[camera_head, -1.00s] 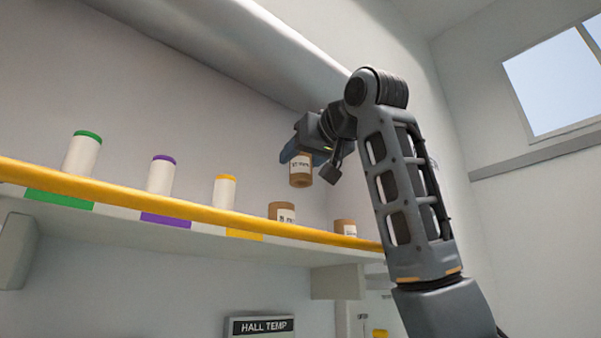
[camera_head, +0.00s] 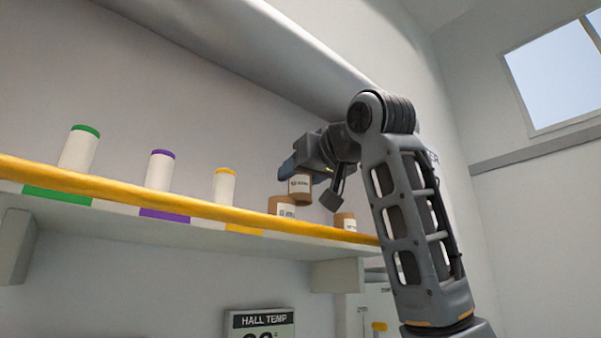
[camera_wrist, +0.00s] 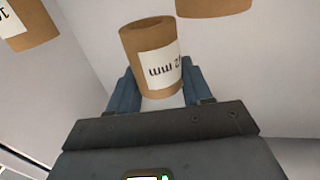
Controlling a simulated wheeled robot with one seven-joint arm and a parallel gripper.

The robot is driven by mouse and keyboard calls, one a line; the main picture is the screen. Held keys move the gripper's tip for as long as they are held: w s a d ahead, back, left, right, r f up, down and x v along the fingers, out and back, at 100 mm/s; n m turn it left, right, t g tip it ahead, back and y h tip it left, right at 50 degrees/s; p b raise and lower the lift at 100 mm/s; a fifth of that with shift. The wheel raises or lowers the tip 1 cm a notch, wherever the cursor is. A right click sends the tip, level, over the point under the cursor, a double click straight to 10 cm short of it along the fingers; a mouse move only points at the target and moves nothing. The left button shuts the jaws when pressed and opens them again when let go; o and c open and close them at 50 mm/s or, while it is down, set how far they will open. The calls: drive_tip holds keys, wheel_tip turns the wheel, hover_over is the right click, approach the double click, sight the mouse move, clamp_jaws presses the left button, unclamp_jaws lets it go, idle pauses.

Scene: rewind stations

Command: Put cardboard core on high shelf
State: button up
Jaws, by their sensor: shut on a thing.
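My gripper (camera_head: 294,172) is shut on a brown cardboard core (camera_head: 301,188) with a white label. In the wrist view this held core (camera_wrist: 150,48) stands between my blue fingers (camera_wrist: 158,90). The high shelf (camera_head: 120,193) has a yellow front edge. The held core is above the shelf's right part, just over and behind a second cardboard core (camera_head: 281,206) in the picture. A third core (camera_head: 344,221) stands further right. I cannot tell whether the held core touches the shelf, since its bottom is partly hidden.
White rolls with green (camera_head: 79,149), purple (camera_head: 160,171) and yellow (camera_head: 224,186) tops stand on the shelf further left, above matching colour strips. Two other cores show at the wrist view's upper left (camera_wrist: 27,22) and top right (camera_wrist: 212,6). A HALL TEMP display (camera_head: 262,322) hangs below.

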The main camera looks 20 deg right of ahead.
drive_tip(key=shift+f, duration=0.2)
drive_tip(key=o, duration=1.1)
drive_tip(key=shift+r, duration=0.1)
drive_tip(key=s+d+r+b, duration=0.1)
drive_tip(key=s+b, duration=0.2)
drive_tip(key=s, duration=0.9)
drive_tip(key=shift+d+b, duration=0.2)
drive_tip(key=shift+b, duration=0.1)
